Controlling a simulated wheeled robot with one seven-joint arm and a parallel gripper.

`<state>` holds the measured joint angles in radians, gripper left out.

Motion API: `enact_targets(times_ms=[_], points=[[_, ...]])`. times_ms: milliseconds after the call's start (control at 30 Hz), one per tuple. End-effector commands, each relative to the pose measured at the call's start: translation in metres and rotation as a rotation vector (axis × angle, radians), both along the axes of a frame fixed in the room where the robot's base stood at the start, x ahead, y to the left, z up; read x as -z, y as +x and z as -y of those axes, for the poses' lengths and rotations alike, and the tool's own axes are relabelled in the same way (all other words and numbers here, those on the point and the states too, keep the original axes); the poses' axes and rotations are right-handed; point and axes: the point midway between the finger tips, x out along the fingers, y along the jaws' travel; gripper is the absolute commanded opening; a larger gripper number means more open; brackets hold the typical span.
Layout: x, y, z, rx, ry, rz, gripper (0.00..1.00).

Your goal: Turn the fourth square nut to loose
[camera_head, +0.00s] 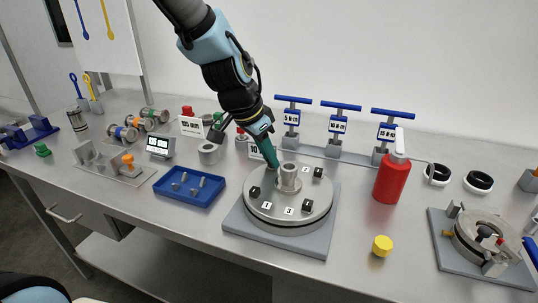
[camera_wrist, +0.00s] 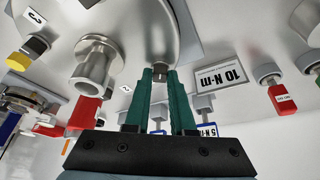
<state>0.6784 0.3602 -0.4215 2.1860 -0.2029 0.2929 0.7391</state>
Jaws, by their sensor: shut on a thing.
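A round grey flange cover (camera_head: 262,212) sits on a flat grey base plate (camera_head: 290,244), with a hollow central pipe (camera_head: 288,180) standing up from it. Dark square nuts sit around its rim: one at left (camera_head: 255,191), one at front right (camera_head: 306,209), one at back right (camera_head: 318,172). My gripper (camera_head: 275,170) reaches down to the rim's back left. In the wrist view its green fingers (camera_wrist: 160,74) are shut on a small square nut (camera_wrist: 159,69). In the head view the fingers hide that nut. Its number label cannot be read surely.
Several blue-handled torque tools (camera_head: 291,115) stand behind the flange. A blue tray (camera_head: 190,187) with pegs lies left, and a red bottle (camera_head: 391,178) stands right. A yellow cap (camera_head: 382,245) is front right.

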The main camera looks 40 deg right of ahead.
Motion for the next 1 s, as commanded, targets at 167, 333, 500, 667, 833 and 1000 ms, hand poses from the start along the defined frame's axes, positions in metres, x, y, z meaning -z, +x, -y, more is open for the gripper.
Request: enact_targets(times_ms=[167, 333, 500, 667, 833, 1000], points=[[-0.0001, -0.0001, 0.0000, 0.000, 0.000, 0.000, 0.00], [-0.0001, -0.0002, 0.0000, 0.000, 0.000, 0.000, 0.00], [-0.0001, -0.0003, 0.0000, -0.001, 0.000, 0.000, 0.00], [0.0006, -0.0012, 0.0003, -0.025, 0.000, 0.000, 0.00], [0.0010, -0.0024, 0.0009, -0.100, -0.001, 0.003, 0.00], [0.0010, -0.0044, 0.0014, -0.208, -0.002, 0.003, 0.00]])
